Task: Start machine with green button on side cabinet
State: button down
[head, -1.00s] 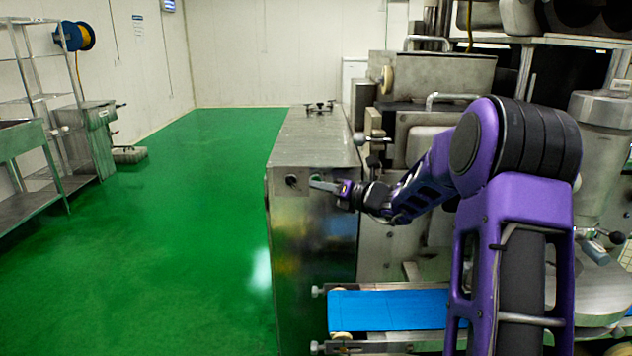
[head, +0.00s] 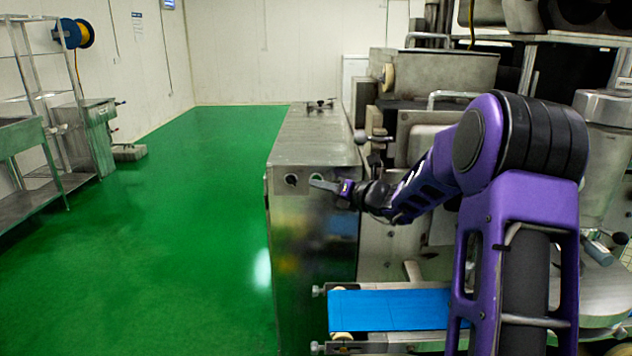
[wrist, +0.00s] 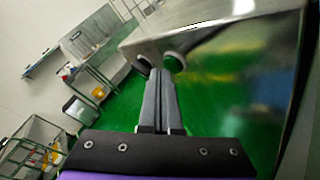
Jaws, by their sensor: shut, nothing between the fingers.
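The steel side cabinet (head: 312,135) stands left of the machine. Its near face carries two round controls near the top. The left one (head: 291,180) is dark in a pale ring; the right one (head: 317,177) is partly hidden by my fingers. In the wrist view, one round control (wrist: 174,62) has a greenish centre and lies just right of my fingertips. The other control (wrist: 140,66) is partly covered by them. My gripper (head: 312,183) is shut and empty, its tips close to the right control in the head view. I cannot tell whether they touch it.
A blue conveyor belt (head: 388,310) lies below my arm, right of the cabinet. The machine (head: 440,75) fills the right side. Metal racks (head: 40,130) stand along the left wall. The green floor (head: 170,240) between is clear.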

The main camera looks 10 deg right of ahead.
jog(key=shift+d+r, duration=0.1)
jog(key=shift+r, duration=0.15)
jog(key=shift+s+a+f+b, duration=0.1)
jog(key=shift+s+a+b, duration=0.1)
jog(key=shift+s, duration=0.6)
jog(key=shift+s+a+f+b, duration=0.1)
jog(key=shift+s+a+b, duration=0.05)
jog(key=shift+s, duration=0.65)
jog(key=shift+s+a+b, duration=0.15)
jog(key=shift+s+b, duration=0.05)
jog(key=shift+s, duration=0.6)
